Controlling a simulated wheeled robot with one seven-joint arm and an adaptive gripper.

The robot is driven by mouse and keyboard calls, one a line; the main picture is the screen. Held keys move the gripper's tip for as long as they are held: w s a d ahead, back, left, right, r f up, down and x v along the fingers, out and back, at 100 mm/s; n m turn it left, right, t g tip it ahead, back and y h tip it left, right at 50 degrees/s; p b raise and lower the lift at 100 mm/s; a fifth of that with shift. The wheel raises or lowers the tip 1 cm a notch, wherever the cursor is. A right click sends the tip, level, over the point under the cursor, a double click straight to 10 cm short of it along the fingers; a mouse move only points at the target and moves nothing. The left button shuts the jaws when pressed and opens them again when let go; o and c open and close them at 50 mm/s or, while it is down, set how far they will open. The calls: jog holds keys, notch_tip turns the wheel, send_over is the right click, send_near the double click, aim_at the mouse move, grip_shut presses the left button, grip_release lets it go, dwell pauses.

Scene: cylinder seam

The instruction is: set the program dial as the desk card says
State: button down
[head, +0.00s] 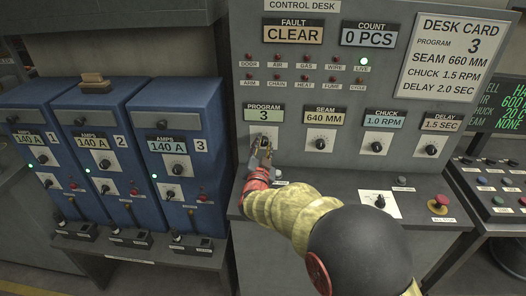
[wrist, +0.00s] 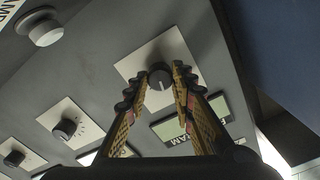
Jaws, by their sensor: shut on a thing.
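The program dial (wrist: 160,77), a dark round knob on a white plate, is between my fingertips in the wrist view. My gripper (head: 263,145) is shut on it and covers most of it in the head view; its fingers also show in the wrist view (wrist: 162,83). The program display (head: 264,114) above the dial reads 3. The desk card (head: 456,60) at the upper right reads program 3, seam 660 mm, chuck 1.5 rpm, delay 2.0 sec.
To the right are the seam dial (head: 320,145) under 640 mm, the chuck dial (head: 377,148) under 1.0 rpm and the delay dial (head: 431,150) under 1.5 sec. A red stop button (head: 441,201) is on the ledge. Blue power units (head: 125,140) stand left.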

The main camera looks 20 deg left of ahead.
jog(key=shift+m+b, duration=0.45)
jog(key=shift+m, duration=0.25)
jog(key=c, duration=1.5)
grip_release()
jog(key=v, duration=1.2)
jog(key=shift+f, duration=0.1)
